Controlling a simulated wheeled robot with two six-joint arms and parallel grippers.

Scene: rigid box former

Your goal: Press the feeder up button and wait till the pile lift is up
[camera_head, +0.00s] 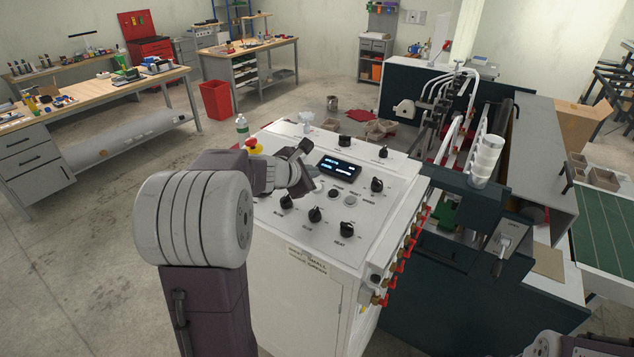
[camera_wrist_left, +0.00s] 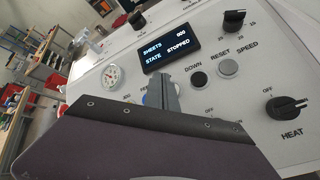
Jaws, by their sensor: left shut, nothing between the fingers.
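The white control panel (camera_head: 275,215) has a small display (camera_head: 339,168), which also shows in the left wrist view (camera_wrist_left: 172,52) and reads "SHEETS 000" and "STATE STOPPED". My left gripper (camera_head: 300,172) is over the panel just left of the display. In the left wrist view its shut, empty fingers (camera_wrist_left: 162,92) point at the panel left of the black DOWN button (camera_wrist_left: 199,80). A bit of a blue button (camera_wrist_left: 146,100) shows beside the fingers. They cover most of it, and I cannot tell whether they touch it. I cannot make out the pile lift.
Several black knobs, such as HEAT (camera_wrist_left: 287,107), stand up from the panel. A grey RESET button (camera_wrist_left: 229,68) is right of DOWN. A red and yellow stop button (camera_head: 253,147) and a bottle (camera_head: 242,127) are at the back left. The dark machine (camera_head: 470,270) stands to the right.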

